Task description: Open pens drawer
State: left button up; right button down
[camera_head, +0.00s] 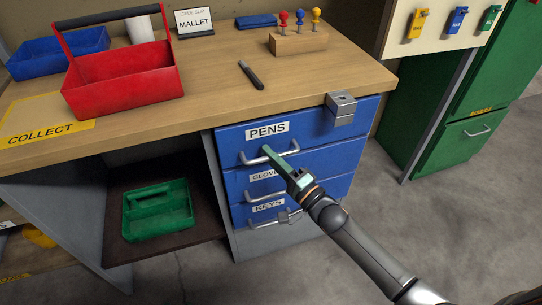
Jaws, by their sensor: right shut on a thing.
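The blue pens drawer (330,129) is the top one of a stack under the wooden bench, with a white PENS label (267,131). Its front looks flush or nearly flush with the stack. Its silver bar handle (253,161) runs across the front below the label. The fingers cover some of the handle. My left gripper is not in view.
Below are the gloves drawer (327,163) and keys drawer (325,188). A metal block (341,104) sits at the bench edge above the pens drawer. A red tote (125,82) and wooden stamp block (298,42) stand on the bench (205,98). Floor at right is clear.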

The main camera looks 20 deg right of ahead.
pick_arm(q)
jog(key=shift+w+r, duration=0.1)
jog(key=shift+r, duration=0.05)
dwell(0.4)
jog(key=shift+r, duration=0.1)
pick_arm(e)
jog(key=shift+s, duration=0.15)
pick_arm(q)
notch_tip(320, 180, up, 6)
jog(key=p, duration=1)
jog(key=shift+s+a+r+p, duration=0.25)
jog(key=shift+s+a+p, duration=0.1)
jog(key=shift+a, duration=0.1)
pick_arm(e)
jog(key=s+d, duration=0.1)
jog(key=s, duration=2.5)
jog(key=c, duration=1.1)
grip_release()
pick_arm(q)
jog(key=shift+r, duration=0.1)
